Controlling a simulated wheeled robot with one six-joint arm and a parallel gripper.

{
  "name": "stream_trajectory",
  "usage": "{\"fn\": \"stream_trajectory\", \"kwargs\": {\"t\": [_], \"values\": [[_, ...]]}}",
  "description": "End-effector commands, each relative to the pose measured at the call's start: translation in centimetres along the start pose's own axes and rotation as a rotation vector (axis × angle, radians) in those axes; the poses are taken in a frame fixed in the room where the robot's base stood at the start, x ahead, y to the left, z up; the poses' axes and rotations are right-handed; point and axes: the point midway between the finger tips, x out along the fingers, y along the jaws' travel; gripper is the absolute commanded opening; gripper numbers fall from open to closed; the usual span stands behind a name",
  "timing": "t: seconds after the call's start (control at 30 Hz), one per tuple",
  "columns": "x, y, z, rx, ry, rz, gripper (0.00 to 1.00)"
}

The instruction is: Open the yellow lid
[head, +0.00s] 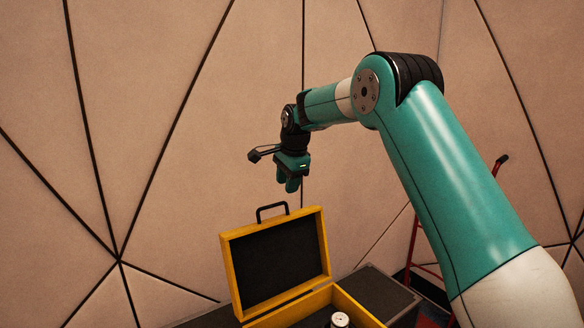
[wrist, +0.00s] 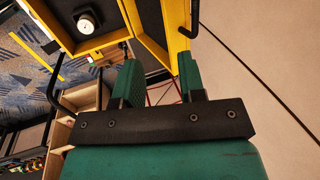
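The yellow lid (head: 228,265) stands raised and upright at the back of a yellow case (head: 359,305), with its dark inner face showing. A black handle (head: 272,207) sticks up from its top edge. In the wrist view the lid's yellow edge (wrist: 185,62) lies just beyond my fingers, with the dark handle (wrist: 188,29) beside it. My gripper (head: 291,187) is above the lid, pointing down, apart from it in the head view. In the wrist view my gripper (wrist: 159,78) has its two green fingers spread, with nothing held between them.
A round, white-topped object (head: 340,319) is inside the case; it also shows in the wrist view (wrist: 86,22). The case rests on a dark surface (head: 378,288). A red-framed object (head: 415,239) stands at right. Panelled walls are behind. Wooden shelving (wrist: 62,131) shows in the wrist view.

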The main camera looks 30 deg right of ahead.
Motion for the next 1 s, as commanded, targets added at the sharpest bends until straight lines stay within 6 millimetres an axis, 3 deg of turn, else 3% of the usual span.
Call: {"fn": "stream_trajectory", "kwargs": {"t": [0.1,0.3,0.5,0.8,0.93,1.0], "values": [[-2.7,0.0,-0.1,0.002,0.002,-0.005,0.37],[-6.2,-0.1,-0.1,0.0,0.001,-0.003,0.37],[-7.3,0.0,0.0,0.002,0.001,0.0,0.37],[-7.4,0.1,0.1,-0.006,0.0,0.001,0.38],[-7.8,1.3,2.3,-0.125,-0.02,0.003,0.38],[-8.2,3.1,4.8,-0.272,-0.045,0.006,0.38]]}}
